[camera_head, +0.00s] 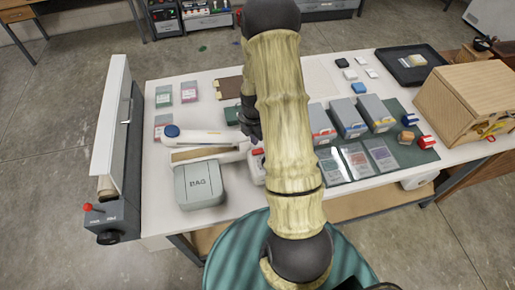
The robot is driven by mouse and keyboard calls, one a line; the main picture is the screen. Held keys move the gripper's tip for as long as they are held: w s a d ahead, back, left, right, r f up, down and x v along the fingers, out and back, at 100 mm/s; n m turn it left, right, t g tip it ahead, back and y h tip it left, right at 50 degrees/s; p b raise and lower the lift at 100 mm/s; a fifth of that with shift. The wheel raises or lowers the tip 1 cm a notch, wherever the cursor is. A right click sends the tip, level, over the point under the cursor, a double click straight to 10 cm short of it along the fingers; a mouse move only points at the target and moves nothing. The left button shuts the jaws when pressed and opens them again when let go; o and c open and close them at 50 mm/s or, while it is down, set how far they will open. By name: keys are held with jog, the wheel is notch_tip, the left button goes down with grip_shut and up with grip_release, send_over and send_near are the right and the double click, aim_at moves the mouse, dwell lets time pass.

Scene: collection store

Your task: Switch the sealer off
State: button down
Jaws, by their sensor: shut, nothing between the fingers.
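A long white hand sealer (208,138) lies across the left part of the white table. Its upper arm has a blue knob at the left end and a tan strip shows below it. At its right end is a white housing (249,171) with a small red part (257,152), possibly its switch; its setting cannot be told. My arm covers the right side of this housing. My gripper (250,136) is dark, shut and empty, just above the housing and partly hidden by my arm. Contact cannot be told.
A grey lidded box (200,184) stands in front of the sealer. Grey boxes (348,118), cards, a black tray (410,66) and a wooden cabinet (468,98) fill the right.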

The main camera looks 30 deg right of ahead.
jog(key=shift+r+p, duration=0.45)
jog(key=shift+r, duration=0.45)
jog(key=s+a+r+m+t+b, duration=0.1)
jog(key=s+a+r+m+b, duration=0.3)
jog(key=m, duration=0.6)
jog(key=s+a+r+m+t+b, duration=0.1)
jog(key=s+a+r+m+b, duration=0.4)
jog(key=s+a+m, duration=0.3)
jog(key=shift+s+a+r+m+t, duration=0.3)
jog(key=shift+a+r+m, duration=0.35)
jog(key=shift+m, duration=0.75)
jog(key=shift+a+f, duration=0.15)
jog(key=shift+w, duration=0.1)
